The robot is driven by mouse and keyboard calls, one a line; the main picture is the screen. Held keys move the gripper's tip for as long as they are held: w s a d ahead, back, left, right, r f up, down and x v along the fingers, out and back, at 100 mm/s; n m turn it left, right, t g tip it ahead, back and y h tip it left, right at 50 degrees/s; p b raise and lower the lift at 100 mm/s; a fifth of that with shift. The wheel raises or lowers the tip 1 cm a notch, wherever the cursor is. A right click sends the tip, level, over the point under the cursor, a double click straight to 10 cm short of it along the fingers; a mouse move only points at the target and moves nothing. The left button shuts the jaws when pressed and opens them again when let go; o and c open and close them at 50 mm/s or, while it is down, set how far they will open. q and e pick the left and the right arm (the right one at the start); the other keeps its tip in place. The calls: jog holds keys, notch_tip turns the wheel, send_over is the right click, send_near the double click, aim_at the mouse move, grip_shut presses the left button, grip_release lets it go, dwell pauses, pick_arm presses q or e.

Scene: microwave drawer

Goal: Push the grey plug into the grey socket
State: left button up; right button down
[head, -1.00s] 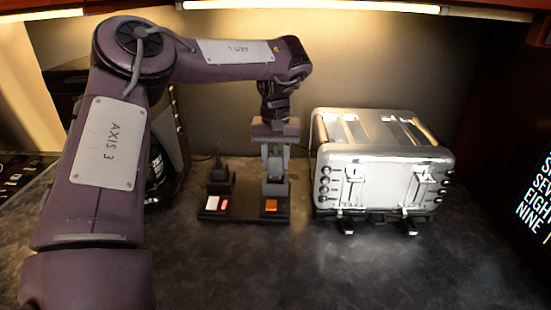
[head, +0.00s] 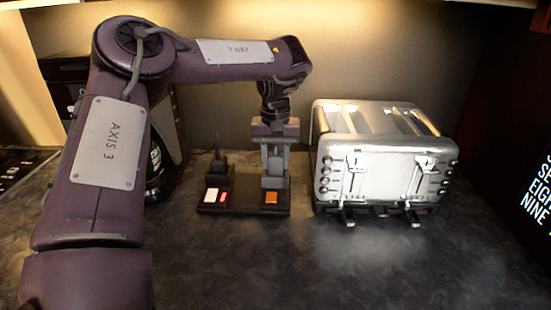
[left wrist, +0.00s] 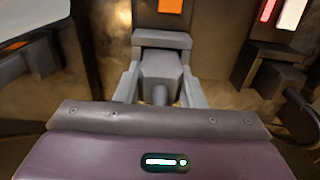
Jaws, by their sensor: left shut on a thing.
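My left gripper (head: 274,172) points down over the right half of a black base. Its two fingers are shut on the sides of the grey plug (left wrist: 160,72), whose cable stub faces my palm in the left wrist view. The grey socket (left wrist: 162,40) is directly beyond the plug there, and it also shows below the fingers in the head view (head: 273,184). Plug and socket line up closely, and the plug looks upright. How deep the plug sits in the socket cannot be told. My right gripper is not in view.
The black base (head: 243,209) bears an orange tag (head: 271,198) and white and red tags. A dark plug with a cable (head: 218,163) stands on its left half. A silver toaster (head: 385,160) is close on the right. The counter in front is clear.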

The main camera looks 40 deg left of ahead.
pick_arm(q)
jog(key=shift+f+b, duration=0.4)
jog(key=shift+f, duration=0.1)
jog(key=o, duration=1.1)
jog(key=shift+r, duration=0.1)
jog(key=shift+o, duration=0.2)
notch_tip(320, 180, up, 8)
jog(key=shift+f+p, duration=0.1)
jog(key=shift+p, duration=0.25)
jog(key=shift+s+f, duration=0.1)
